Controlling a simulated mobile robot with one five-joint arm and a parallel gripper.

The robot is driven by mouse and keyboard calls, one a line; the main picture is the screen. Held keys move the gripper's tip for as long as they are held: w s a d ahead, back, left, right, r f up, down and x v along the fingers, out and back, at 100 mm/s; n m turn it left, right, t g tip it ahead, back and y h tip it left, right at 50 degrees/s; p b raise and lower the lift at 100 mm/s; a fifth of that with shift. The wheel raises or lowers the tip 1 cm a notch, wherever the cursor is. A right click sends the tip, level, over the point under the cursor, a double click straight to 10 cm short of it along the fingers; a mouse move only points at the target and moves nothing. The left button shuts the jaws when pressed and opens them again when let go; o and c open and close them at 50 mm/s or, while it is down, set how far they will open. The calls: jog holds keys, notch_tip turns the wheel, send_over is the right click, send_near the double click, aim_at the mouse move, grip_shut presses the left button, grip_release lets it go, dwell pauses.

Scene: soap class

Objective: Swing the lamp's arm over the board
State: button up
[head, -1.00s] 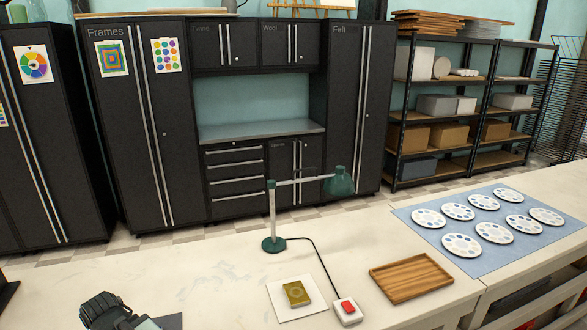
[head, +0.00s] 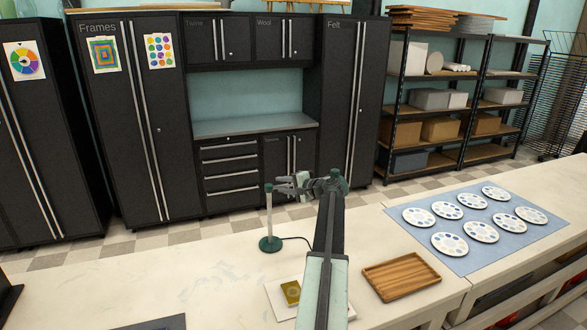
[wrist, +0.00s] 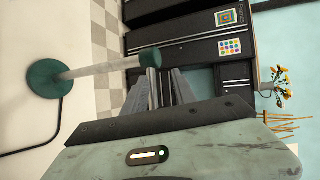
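The green lamp has its round base (head: 270,244) on the white table and a pale upright post (head: 268,215); the wrist view shows the base (wrist: 46,79) and post (wrist: 100,69) too. My gripper (head: 284,184) points left near the post's top. Its fingers (wrist: 162,88) look apart, beside the post's top joint; I cannot tell whether the lamp's arm lies between them. The white board (head: 275,301) bears a gold block (head: 291,292); my arm partly covers it.
A wooden tray (head: 402,275) lies right of my arm. Farther right, a blue mat (head: 466,262) holds several round white palettes. The switch with the red button is mostly hidden behind my arm.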

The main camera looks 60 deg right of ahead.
jog(key=s+d+r+m+t+h, duration=0.1)
jog(key=s+d+r+m+h, duration=0.15)
jog(key=s+d, duration=0.6)
jog(key=b+x, duration=0.1)
jog(key=x, duration=0.8)
jog(key=shift+a, duration=0.3)
jog(key=shift+r+y, duration=0.1)
jog(key=shift+y, duration=0.15)
grip_shut()
